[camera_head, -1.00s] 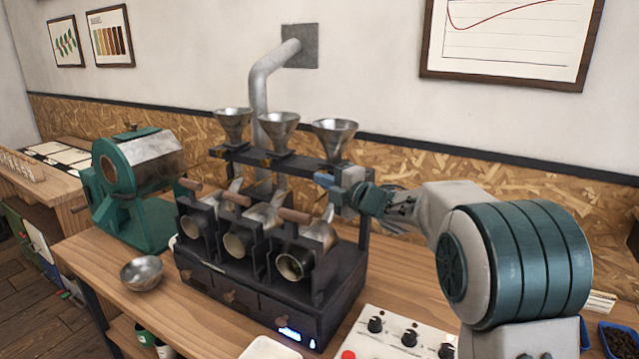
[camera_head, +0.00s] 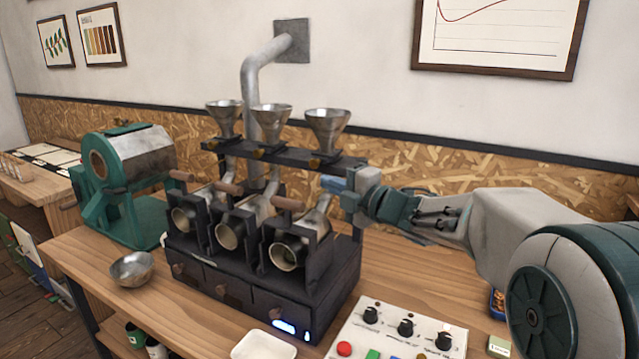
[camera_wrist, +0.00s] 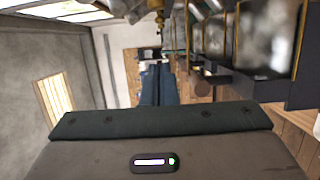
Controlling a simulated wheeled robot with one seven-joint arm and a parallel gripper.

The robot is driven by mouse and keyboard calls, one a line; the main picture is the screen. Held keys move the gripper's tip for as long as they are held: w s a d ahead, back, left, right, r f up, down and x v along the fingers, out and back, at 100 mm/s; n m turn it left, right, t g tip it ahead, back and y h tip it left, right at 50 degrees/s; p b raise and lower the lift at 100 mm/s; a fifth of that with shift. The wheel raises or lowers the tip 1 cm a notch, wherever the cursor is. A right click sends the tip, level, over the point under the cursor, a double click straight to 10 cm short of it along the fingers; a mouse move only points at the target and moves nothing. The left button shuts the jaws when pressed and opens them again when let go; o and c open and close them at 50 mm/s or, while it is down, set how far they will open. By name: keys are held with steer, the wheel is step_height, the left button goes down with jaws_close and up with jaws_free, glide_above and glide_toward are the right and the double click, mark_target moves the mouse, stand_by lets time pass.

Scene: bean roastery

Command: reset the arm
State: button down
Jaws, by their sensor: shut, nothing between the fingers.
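My gripper (camera_head: 333,184) is in the head view, at the right end of the three-barrel sample roaster (camera_head: 262,262), just below the right funnel. Its blue fingertips point left, close together, and hold nothing. In the wrist view, the blue fingers (camera_wrist: 155,88) lie side by side with the roaster's dark frame close on the right. My arm comes in from the right side of the head view. I cannot tell whether the fingertips touch the roaster.
Three metal funnels (camera_head: 327,127) stand on the roaster's top rail. A metal bowl (camera_head: 132,268), a white tray (camera_head: 264,345) and a control panel (camera_head: 398,328) are on the wooden counter. A green drum roaster (camera_head: 128,172) stands at left. Bare counter shows behind the panel.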

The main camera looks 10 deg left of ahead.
steer(key=s+d+f+m+t+h, duration=0.1)
steer(key=s+d+f+m+h, duration=0.1)
steer(key=d+m+h, duration=0.4)
steer(key=s+d+f+m+h, duration=0.2)
steer(key=d+f+m+h, duration=0.1)
steer(key=d+m, duration=0.4)
steer(key=s+d+f+m+t+h, duration=0.1)
steer(key=s+d+f+m+h, duration=0.15)
steer(key=d+m+h, duration=0.35)
steer(key=s+d+f+m+g, duration=0.1)
steer(key=s+f+m+g, duration=0.2)
steer(key=s, duration=0.5)
steer(key=s+d+f+m+g, duration=0.1)
steer(key=s+f+m+g, duration=0.2)
steer(key=s, duration=0.5)
steer(key=s+d+f+m+g+p, duration=0.1)
steer(key=s+f+m+g, duration=0.3)
steer(key=s, duration=0.4)
steer(key=shift+d+f+y, duration=0.3)
steer(key=shift+d+f, duration=0.05)
steer(key=shift+f, duration=0.45)
